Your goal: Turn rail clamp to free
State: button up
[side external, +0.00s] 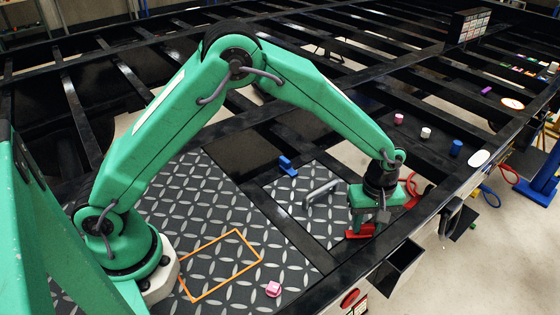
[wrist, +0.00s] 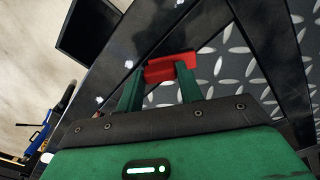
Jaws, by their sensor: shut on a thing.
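A red clamp piece (side external: 359,232) sits at the rail beside the front edge of the diamond-plate panel. My gripper (side external: 374,214) points down over it. In the wrist view, the fingers of my gripper (wrist: 160,82) reach to the red clamp (wrist: 171,66) and are shut on it. Part of the clamp is hidden behind the fingers. A similar small blue piece (side external: 288,165) lies at the far edge of the panel, away from my gripper.
A grey handle (side external: 321,191) stands on the panel left of my gripper. An orange outline (side external: 221,265) and a pink block (side external: 273,289) are on the near plate. Pink, white and blue cylinders (side external: 456,148) stand to the right. An open black box (side external: 400,263) hangs outside the rail.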

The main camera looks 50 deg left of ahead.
aim_at(367, 225)
jog(key=n, duration=0.6)
jog(key=shift+r+n, duration=0.1)
jog(key=shift+n, duration=0.3)
jog(key=o, duration=1)
jog(key=shift+r, duration=3.85)
